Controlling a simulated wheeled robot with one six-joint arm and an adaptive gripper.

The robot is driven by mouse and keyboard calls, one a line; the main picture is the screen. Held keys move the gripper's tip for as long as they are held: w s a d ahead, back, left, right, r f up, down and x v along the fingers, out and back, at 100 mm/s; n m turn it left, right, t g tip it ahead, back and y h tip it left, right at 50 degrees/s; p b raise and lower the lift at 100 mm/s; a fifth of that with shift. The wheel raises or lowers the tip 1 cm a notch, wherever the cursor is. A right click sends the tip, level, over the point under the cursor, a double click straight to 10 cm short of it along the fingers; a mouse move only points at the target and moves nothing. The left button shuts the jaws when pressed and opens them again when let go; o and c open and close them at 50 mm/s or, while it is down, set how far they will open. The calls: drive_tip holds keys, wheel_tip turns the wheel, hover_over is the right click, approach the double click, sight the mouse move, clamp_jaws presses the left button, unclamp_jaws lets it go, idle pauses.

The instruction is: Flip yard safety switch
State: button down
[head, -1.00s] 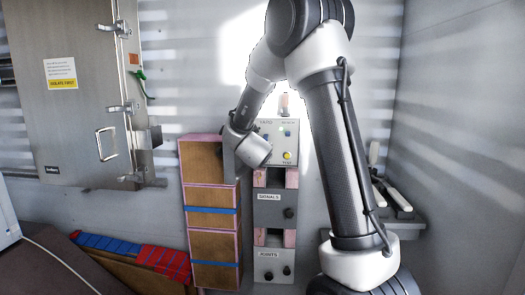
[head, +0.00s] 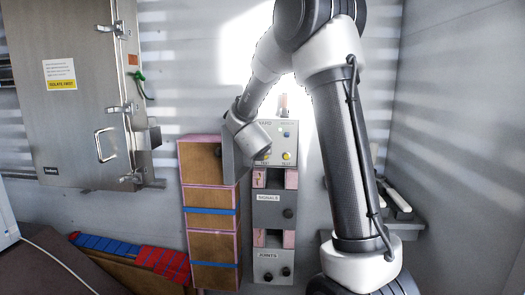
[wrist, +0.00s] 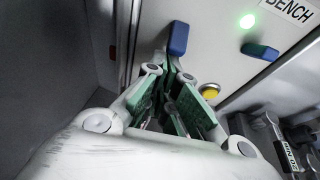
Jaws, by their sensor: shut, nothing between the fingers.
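The grey control panel (head: 290,128) tops the stack on the wall, its YARD label (head: 265,123) partly covered by my wrist in the head view. In the wrist view a blue lever (wrist: 178,38) on the panel (wrist: 222,42) stands just beyond my fingertips; I cannot tell if they touch. It is on the yard side, left of the BENCH label (wrist: 289,9). A second blue lever (wrist: 260,52) is under that label, near a lit green lamp (wrist: 247,21). My gripper (wrist: 171,68) is shut and empty, green pads converging. In the head view its fingers are hidden.
A yellow button (wrist: 210,90) sits close right of my fingers. Below the panel are the SIGNALS box (head: 278,208) and another knob box (head: 272,268). Brown boxes (head: 207,212) stack just left. A metal cabinet (head: 80,90) hangs further left.

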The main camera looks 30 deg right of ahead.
drive_tip(key=shift+s+r, duration=0.1)
drive_tip(key=shift+r, duration=0.1)
drive_tip(key=shift+s+a+r, duration=0.15)
drive_tip(key=shift+s+r, duration=0.05)
drive_tip(key=shift+r, duration=0.4)
drive_tip(key=shift+s+a+r, duration=0.15)
drive_tip(key=shift+r, duration=0.5)
